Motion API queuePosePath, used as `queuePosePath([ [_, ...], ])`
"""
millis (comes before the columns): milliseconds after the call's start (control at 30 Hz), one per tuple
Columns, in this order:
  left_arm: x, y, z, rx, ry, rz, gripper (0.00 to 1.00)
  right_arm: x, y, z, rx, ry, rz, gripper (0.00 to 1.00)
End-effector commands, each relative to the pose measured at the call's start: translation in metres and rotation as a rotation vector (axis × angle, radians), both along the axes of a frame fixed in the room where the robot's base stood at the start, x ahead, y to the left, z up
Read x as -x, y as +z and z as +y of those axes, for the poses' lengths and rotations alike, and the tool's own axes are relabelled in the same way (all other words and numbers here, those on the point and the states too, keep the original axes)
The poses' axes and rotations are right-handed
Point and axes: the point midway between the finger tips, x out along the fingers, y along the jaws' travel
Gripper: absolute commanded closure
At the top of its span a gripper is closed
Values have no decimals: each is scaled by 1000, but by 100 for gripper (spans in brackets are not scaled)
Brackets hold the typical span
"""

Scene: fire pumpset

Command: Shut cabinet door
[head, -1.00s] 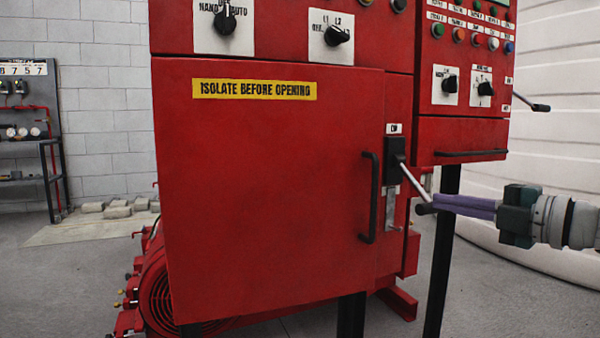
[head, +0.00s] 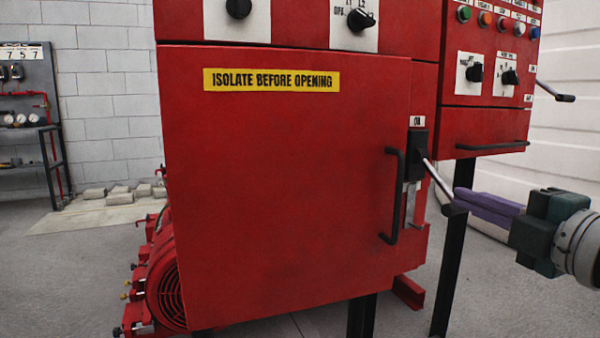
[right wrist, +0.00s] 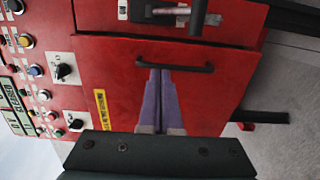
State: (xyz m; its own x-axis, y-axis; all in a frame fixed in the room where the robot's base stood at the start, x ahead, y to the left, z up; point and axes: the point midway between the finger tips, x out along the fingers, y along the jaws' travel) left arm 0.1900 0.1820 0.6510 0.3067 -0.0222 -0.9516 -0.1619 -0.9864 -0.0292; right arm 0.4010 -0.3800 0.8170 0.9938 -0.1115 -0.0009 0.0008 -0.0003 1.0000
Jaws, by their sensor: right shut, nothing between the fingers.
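The red cabinet door (head: 285,200) with the yellow "ISOLATE BEFORE OPENING" label fills the middle of the head view. Its black handle (head: 392,196) is at the right edge. The door looks nearly flush with the frame; I cannot tell whether a small gap remains. My right gripper (head: 458,198) is shut and empty, right of the handle, its purple fingertips overlapping the isolator lever's end in the picture; contact is unclear. In the right wrist view the fingers (right wrist: 160,72) overlap the door (right wrist: 215,100) and reach the handle (right wrist: 178,67). My left gripper is not in view.
The isolator lever (head: 437,182) sticks out right of the door handle. A control panel (head: 488,85) with buttons and a lower handle stands to the right on a black leg (head: 450,255). A red fan-covered motor (head: 165,290) is low at left.

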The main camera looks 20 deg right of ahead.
Motion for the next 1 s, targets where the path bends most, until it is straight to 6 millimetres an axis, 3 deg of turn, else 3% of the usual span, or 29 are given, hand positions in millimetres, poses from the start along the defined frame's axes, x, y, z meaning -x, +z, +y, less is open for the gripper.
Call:
queuePosePath([
  [600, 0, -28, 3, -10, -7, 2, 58, -101, -1, -12, 0, 0, -4, 100],
  [800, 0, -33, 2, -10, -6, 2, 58, -121, -1, -14, 0, 0, -1, 100],
  [1000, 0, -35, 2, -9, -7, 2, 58, -128, 0, -14, 0, 2, 0, 100],
])
